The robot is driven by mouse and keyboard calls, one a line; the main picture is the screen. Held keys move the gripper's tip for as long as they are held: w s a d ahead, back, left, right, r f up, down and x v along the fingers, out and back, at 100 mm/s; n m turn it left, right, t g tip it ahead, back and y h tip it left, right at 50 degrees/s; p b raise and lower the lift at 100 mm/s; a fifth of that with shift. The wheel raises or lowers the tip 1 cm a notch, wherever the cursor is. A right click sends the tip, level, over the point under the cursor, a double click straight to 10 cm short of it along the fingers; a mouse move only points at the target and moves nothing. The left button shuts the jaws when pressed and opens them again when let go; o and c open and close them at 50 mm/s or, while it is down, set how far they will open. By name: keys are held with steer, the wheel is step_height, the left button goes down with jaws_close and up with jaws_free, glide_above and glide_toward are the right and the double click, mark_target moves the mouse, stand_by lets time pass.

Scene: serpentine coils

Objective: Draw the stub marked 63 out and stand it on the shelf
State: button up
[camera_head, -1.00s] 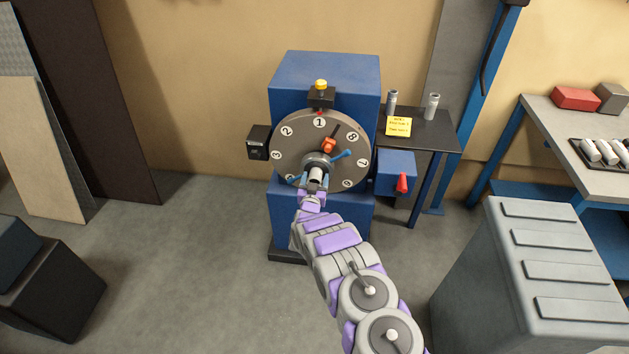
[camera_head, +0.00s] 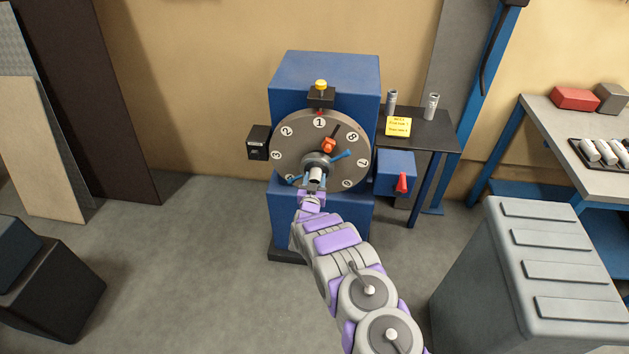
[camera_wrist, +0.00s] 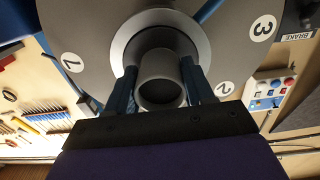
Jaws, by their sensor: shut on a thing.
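A grey cylindrical stub (camera_head: 316,172) sticks out of the hub of the round numbered dial (camera_head: 345,120) on the blue machine. In the wrist view the stub (camera_wrist: 161,72) shows its open round end. My gripper (camera_head: 315,182) is at the hub. Its blue fingers (camera_wrist: 160,82) are shut on the stub from both sides, with the stub still in the hub. No 63 marking is readable. The dark shelf (camera_head: 432,137) stands right of the machine, with two silver cylinders (camera_head: 391,101) (camera_head: 432,106) upright at its back.
A yellow note (camera_head: 398,126) is at the shelf's front left. An orange knob (camera_head: 328,144) and a blue handle are on the dial. A blue box with a red lever (camera_head: 402,183) sits right of the machine. A grey ridged cabinet (camera_head: 500,280) stands at front right.

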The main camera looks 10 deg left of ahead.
steer(key=c, duration=0.7)
steer(key=shift+s+f+p, duration=0.1)
steer(key=shift+s+p, duration=1.8)
steer(key=shift+s, duration=1.7)
steer(key=shift+c, duration=0.2)
steer(key=shift+s+a+p, duration=0.15)
steer(key=shift+s+p, duration=0.85)
steer(key=shift+s, duration=0.9)
